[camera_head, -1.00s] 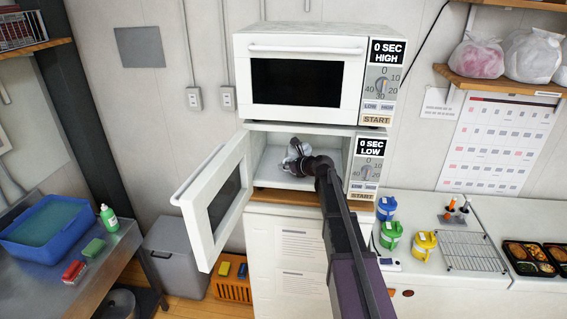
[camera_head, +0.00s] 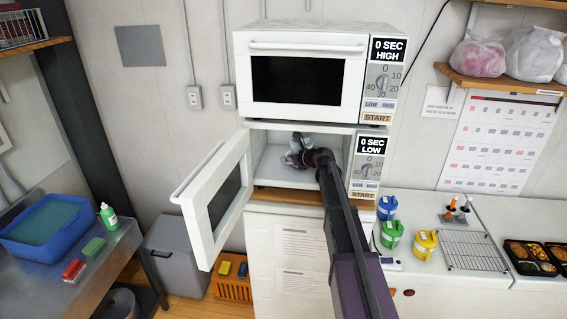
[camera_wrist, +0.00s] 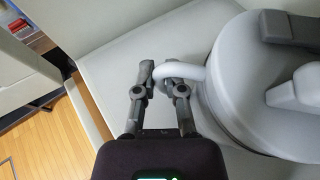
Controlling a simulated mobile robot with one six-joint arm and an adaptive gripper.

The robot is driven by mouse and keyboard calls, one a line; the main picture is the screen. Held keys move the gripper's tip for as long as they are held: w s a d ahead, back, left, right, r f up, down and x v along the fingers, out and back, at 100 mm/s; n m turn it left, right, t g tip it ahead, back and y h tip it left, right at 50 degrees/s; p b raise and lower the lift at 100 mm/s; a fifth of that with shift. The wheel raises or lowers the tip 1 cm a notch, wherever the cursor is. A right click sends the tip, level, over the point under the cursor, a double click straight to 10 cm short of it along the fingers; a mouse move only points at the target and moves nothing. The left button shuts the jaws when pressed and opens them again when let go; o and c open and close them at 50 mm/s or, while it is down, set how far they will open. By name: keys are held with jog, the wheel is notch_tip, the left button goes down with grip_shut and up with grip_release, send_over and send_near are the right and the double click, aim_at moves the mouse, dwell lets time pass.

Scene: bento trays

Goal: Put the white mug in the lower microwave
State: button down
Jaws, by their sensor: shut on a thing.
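The lower microwave (camera_head: 361,193), labelled LOW, has its door (camera_head: 212,205) swung open to the left. My gripper (camera_head: 297,152) is inside its cavity, reaching in from the front right. In the wrist view my gripper (camera_wrist: 163,73) is shut on the handle of the white mug (camera_wrist: 228,75). The lidded mug body lies right of the fingers, cut off by the frame edge. In the head view the mug is small and mostly hidden by my gripper. I cannot tell whether its base touches the cavity floor.
The upper microwave (camera_head: 303,38), labelled HIGH, is closed directly above. Blue (camera_head: 387,208), green (camera_head: 391,235) and yellow (camera_head: 424,244) mugs stand on the counter at right, beside a wire rack (camera_head: 470,252). The open door borders the left side of the opening.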

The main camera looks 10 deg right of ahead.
jog(key=shift+s+f+b, duration=0.15)
jog(key=shift+f+b, duration=0.2)
jog(key=shift+f, duration=0.2)
jog(key=c, duration=0.7)
grip_release()
jog(key=shift+r, duration=0.2)
jog(key=shift+s+d+r+p, duration=0.1)
jog(key=shift+s+r+p, duration=0.05)
jog(key=shift+p, duration=0.15)
jog(key=p+v, duration=0.2)
jog(key=v, duration=0.3)
jog(key=s+d, duration=0.2)
jog(key=s, duration=0.1)
jog(key=s+d, duration=0.2)
jog(key=s, duration=0.1)
jog(key=s+d, duration=0.3)
jog(key=shift+s, duration=0.15)
jog(key=shift+f, duration=0.25)
